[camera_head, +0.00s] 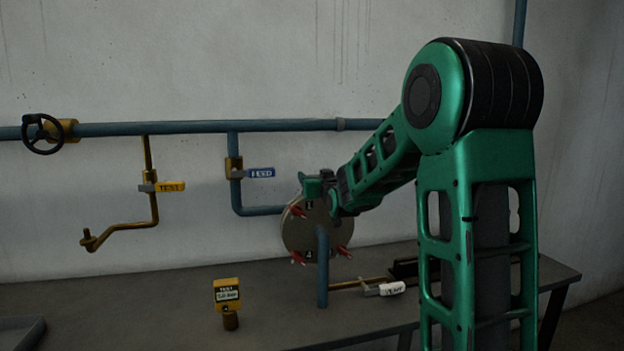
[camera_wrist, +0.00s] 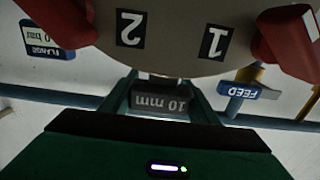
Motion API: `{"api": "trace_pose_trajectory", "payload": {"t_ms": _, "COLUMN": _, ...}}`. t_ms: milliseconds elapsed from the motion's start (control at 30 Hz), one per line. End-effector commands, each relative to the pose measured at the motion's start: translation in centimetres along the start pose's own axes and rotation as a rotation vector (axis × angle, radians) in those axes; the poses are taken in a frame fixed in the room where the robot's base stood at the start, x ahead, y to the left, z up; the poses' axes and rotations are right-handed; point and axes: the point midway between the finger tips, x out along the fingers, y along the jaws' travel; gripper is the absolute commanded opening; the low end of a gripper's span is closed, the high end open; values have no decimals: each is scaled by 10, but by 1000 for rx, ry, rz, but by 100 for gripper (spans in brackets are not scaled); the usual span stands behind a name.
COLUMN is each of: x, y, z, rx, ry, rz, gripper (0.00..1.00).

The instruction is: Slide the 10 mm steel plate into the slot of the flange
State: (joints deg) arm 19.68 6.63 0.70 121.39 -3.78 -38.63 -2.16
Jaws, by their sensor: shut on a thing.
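The flange is a round, pale metal disc (camera_head: 302,236) on the blue pipe, with red clamps around its rim. In the wrist view the flange (camera_wrist: 175,45) fills the top, with upside-down labels 1 and 2 and a red clamp at each side. My gripper (camera_head: 318,187) is at the flange's upper edge. In the wrist view my gripper (camera_wrist: 162,84) is shut on the steel plate (camera_wrist: 160,103), a dark block marked "10 mm" between its green fingers. The plate lies close to the flange's rim. I cannot tell whether it enters the slot, which is hidden.
A blue pipe (camera_head: 180,128) crosses the wall, with a black handwheel (camera_head: 42,133). A yellow TEST valve (camera_head: 168,187) and blue FEED valve (camera_head: 258,173) hang below it. A yellow tester (camera_head: 227,293) and a white VENT handle (camera_head: 388,289) are at the bench (camera_head: 150,305). The bench's left is mostly clear.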

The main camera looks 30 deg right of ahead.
Motion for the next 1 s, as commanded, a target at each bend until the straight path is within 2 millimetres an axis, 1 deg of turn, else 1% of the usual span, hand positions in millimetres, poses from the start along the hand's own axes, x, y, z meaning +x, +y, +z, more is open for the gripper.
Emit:
{"api": "trace_pose_trajectory", "payload": {"t_ms": 133, "x": 0, "y": 0, "z": 3, "rx": 0, "ry": 1, "rz": 0, "gripper": 8}}
{"api": "trace_pose_trajectory", "payload": {"t_ms": 167, "x": 0, "y": 0, "z": 2, "rx": 0, "ry": 1, "rz": 0, "gripper": 62}}
{"api": "trace_pose_trajectory", "payload": {"t_ms": 200, "x": 0, "y": 0, "z": 2, "rx": 0, "ry": 1, "rz": 0, "gripper": 71}}
{"api": "trace_pose_trajectory", "payload": {"t_ms": 233, "x": 0, "y": 0, "z": 2, "rx": 0, "ry": 1, "rz": 0, "gripper": 76}}
{"api": "trace_pose_trajectory", "payload": {"t_ms": 500, "x": 0, "y": 0, "z": 3, "rx": 0, "ry": -1, "rz": 0, "gripper": 76}}
{"api": "trace_pose_trajectory", "payload": {"t_ms": 633, "x": -7, "y": 0, "z": 2, "rx": 0, "ry": 1, "rz": 0, "gripper": 76}}
{"api": "trace_pose_trajectory", "payload": {"t_ms": 767, "x": -24, "y": 0, "z": 2, "rx": 0, "ry": 2, "rz": 0, "gripper": 76}}
{"api": "trace_pose_trajectory", "payload": {"t_ms": 1000, "x": -70, "y": -1, "z": 2, "rx": 0, "ry": 1, "rz": 0, "gripper": 76}}
